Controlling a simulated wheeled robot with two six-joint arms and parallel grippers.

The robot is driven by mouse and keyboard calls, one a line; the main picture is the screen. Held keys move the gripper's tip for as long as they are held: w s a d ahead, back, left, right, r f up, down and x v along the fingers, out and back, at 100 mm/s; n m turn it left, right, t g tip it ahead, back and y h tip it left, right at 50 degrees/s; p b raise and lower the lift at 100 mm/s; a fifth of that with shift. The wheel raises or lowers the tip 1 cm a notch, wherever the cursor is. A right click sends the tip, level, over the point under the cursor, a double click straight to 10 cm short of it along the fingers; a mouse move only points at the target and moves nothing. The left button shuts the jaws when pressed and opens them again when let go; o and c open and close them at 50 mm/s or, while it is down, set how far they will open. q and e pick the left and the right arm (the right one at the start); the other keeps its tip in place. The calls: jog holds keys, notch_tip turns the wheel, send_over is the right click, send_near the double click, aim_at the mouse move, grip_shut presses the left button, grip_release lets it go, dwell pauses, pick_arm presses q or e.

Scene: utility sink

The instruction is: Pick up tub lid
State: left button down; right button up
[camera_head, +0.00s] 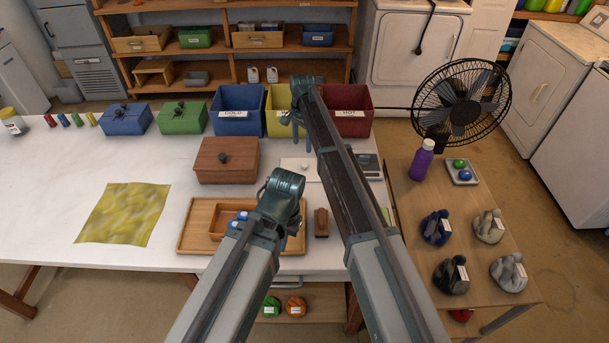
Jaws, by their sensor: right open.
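A brown wooden tub (226,173) stands on the white counter, closed by a brown lid (222,151) with a dark round knob. A blue tub (125,123) and a green tub (182,122) behind it also have lids with black knobs. I cannot tell which lid is the tub lid. My right gripper (302,147) is small in view, open and pointing down in front of the yellow bin, to the right of the brown tub and apart from it. My left arm reaches over the wooden tray; its gripper is hidden behind its own wrist.
Blue (238,106), yellow (280,104) and red (352,106) bins stand at the counter's back. A wooden tray (190,238) lies in front, with a yellow cloth (125,213) left of it. A side table with a purple bottle (422,162) and a fan (462,102) are right.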

pick_arm(q)
notch_tip(320, 180, down, 4)
jog(key=b, duration=0.3)
jog(key=shift+f, duration=0.25)
pick_arm(e)
send_over(304, 164)
jog(key=f, duration=0.4)
jog(key=shift+w+a+f, duration=0.15)
jog(key=shift+a+f, duration=0.15)
jog(key=shift+r, duration=0.1)
pick_arm(q)
notch_tip(304, 164, down, 5)
jog(key=b, duration=0.5)
jog(key=shift+f+b, duration=0.1)
jog(key=shift+b, duration=0.2)
pick_arm(e)
jog(key=f, duration=0.5)
jog(key=shift+d+f, duration=0.2)
jog(key=shift+d, duration=0.15)
jog(key=shift+r, duration=0.1)
grip_shut()
